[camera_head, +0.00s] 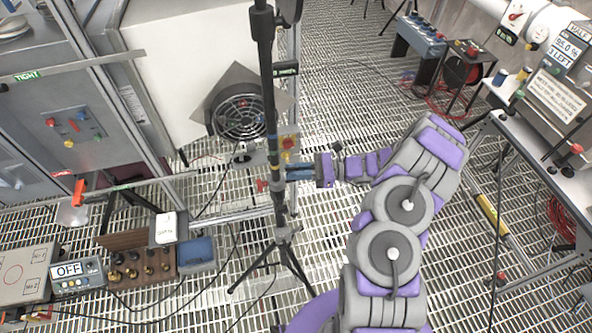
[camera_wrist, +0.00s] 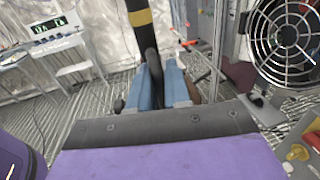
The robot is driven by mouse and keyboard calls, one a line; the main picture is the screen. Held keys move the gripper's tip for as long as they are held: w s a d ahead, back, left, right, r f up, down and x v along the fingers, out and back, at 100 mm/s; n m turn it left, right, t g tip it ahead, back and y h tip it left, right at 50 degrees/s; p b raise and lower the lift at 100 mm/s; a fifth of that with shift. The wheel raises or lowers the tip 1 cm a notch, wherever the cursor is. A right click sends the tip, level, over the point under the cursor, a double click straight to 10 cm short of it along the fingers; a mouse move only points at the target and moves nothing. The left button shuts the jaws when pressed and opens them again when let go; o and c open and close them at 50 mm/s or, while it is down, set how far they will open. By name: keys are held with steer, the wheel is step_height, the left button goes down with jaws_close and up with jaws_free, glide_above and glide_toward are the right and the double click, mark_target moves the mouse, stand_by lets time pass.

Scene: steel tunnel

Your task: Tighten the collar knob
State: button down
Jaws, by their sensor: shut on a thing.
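A black tripod stand (camera_head: 266,90) with a slim upright pole stands in front of the fan. A dark collar (camera_head: 277,180) sits partway up the pole, with a small red part (camera_head: 262,185) on its left side. My gripper (camera_head: 292,173) reaches the collar from the right. In the wrist view, the blue fingers of my gripper (camera_wrist: 160,90) are on either side of a black part (camera_wrist: 154,72) at the pole, which looks like the collar knob, and are shut on it. The fingers hide much of the knob. The pole (camera_wrist: 140,32) has a yellow band above it.
A round fan (camera_head: 240,112) is behind the pole. The tripod legs (camera_head: 290,258) spread over grating crossed by cables. A workbench (camera_head: 560,178) stands at right.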

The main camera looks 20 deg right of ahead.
step_height(320, 180, up, 6)
steer(key=p, duration=0.3)
steer(key=shift+d+r, duration=0.1)
steer(key=shift+r, duration=0.15)
steer(key=shift+f, duration=0.1)
steer(key=c, duration=1.5)
jaws_free()
steer(key=shift+o, duration=1)
steer(key=shift+d, duration=0.4)
steer(key=s+d, duration=0.3)
steer(key=d, duration=1.4)
steer(key=shift+p, duration=0.4)
steer(key=shift+s+d+f, duration=0.15)
